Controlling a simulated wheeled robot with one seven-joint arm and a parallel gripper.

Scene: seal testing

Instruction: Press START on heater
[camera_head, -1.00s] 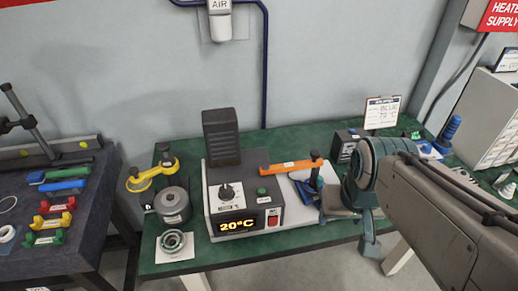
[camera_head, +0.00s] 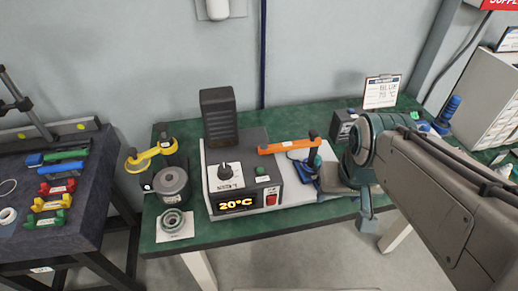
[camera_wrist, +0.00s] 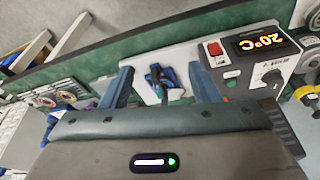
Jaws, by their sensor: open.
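The heater (camera_head: 222,181) is a grey box on the green bench, with a lit "20°C" display (camera_head: 237,205), a black knob (camera_head: 225,170), a red switch (camera_head: 271,198) and a small green button (camera_head: 262,171) on top. Any START lettering is too small to read. An orange bar (camera_head: 288,146) spans above its right part. My gripper (camera_head: 345,200) is open, right of the heater and apart from it. In the wrist view, my gripper (camera_wrist: 162,85) shows both fingers spread, with nothing held. The heater (camera_wrist: 235,62) lies to their right there.
A black upright block (camera_head: 219,116) stands at the heater's back. A blue tool (camera_head: 304,172) lies on a white plate right of it. A grey cylinder (camera_head: 172,186), yellow handle (camera_head: 150,154) and metal ring (camera_head: 172,220) stand left. A sign (camera_head: 381,92) stands at the back.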

